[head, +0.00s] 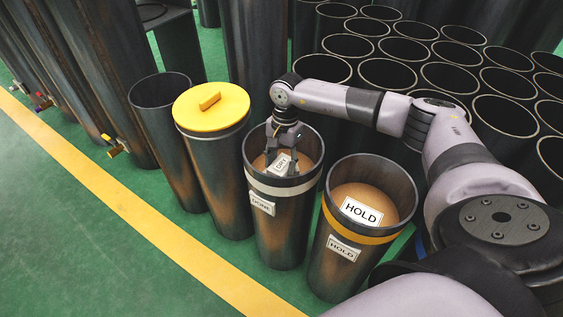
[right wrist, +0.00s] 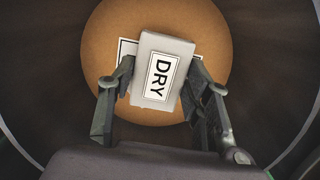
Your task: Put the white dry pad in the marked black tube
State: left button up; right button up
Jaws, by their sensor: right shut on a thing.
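The white pad (head: 280,164), labelled DRY, is in my right gripper (head: 284,152). In the right wrist view the fingers (right wrist: 160,75) press on both sides of the pad (right wrist: 150,88). The gripper reaches down into the mouth of a black tube (head: 280,225) with a pale band and a DONE label. Below the pad is a round brown surface (right wrist: 105,65) inside the tube. A white label (right wrist: 125,47) on it is mostly hidden by the pad. I cannot tell if the pad touches that surface. My left gripper is not in view.
A tube with an orange band (head: 340,265) and HOLD labels stands close on the right. A tube with a yellow lid (head: 211,105) and an open dark tube (head: 160,92) stand on the left. Several upright tubes fill the back right. Green floor (head: 70,235) is clear at the front left.

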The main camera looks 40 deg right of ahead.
aim_at(284, 161)
jog(key=shift+f+b, duration=0.4)
jog(key=shift+f, duration=0.15)
jog(key=o, duration=1)
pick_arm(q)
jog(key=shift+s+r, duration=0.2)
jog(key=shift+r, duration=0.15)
pick_arm(e)
jog(key=shift+o, duration=0.2)
jog(key=shift+r, duration=0.1)
jog(key=shift+r+p, duration=0.3)
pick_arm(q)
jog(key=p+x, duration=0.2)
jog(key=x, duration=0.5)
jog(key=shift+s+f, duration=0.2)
pick_arm(e)
notch_tip(284, 161, up, 12)
jog(key=d, duration=0.1)
jog(key=shift+w+d+r, duration=0.15)
jog(key=shift+w, duration=0.15)
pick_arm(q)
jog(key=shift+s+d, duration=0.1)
